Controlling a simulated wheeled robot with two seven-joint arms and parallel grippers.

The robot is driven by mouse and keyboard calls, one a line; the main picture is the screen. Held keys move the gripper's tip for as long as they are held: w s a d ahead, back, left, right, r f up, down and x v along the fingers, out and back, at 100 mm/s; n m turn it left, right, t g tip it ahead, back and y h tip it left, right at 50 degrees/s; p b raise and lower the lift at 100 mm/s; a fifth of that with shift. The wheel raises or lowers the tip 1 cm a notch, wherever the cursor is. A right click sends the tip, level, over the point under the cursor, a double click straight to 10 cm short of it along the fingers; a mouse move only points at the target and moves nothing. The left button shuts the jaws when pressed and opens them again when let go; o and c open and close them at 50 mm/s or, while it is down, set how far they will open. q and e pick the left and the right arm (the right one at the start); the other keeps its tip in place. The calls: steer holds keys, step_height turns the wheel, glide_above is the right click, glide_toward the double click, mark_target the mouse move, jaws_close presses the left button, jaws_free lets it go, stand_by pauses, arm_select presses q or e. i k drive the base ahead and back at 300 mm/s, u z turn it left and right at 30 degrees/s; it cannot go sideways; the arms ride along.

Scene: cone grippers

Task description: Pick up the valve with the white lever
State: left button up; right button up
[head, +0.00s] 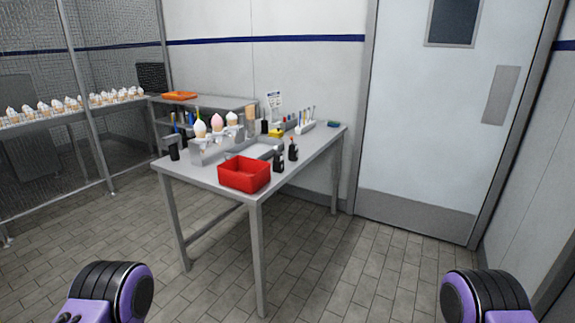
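I cannot make out a valve with a white lever for certain at this size. Two small dark upright items stand on the steel table (210,177), a nearer one (278,160) and a farther one (292,149) with an orange-red spot. Another small dark item (174,152) stands at the table's left edge. Whether any of these is a valve is too small to tell. Purple and black parts of my arms show at the bottom left and bottom right corners, well short of the table. Neither gripper is in view.
A red bin (244,175) sits at the table's near edge. More cones (70,104) line a shelf behind mesh at left. A closed door (430,110) is at right. The tiled floor before me is clear.

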mark_target(278, 162)
steer(key=z, duration=0.75)
steer(key=i, duration=3.35)
steer(key=u, duration=2.25)
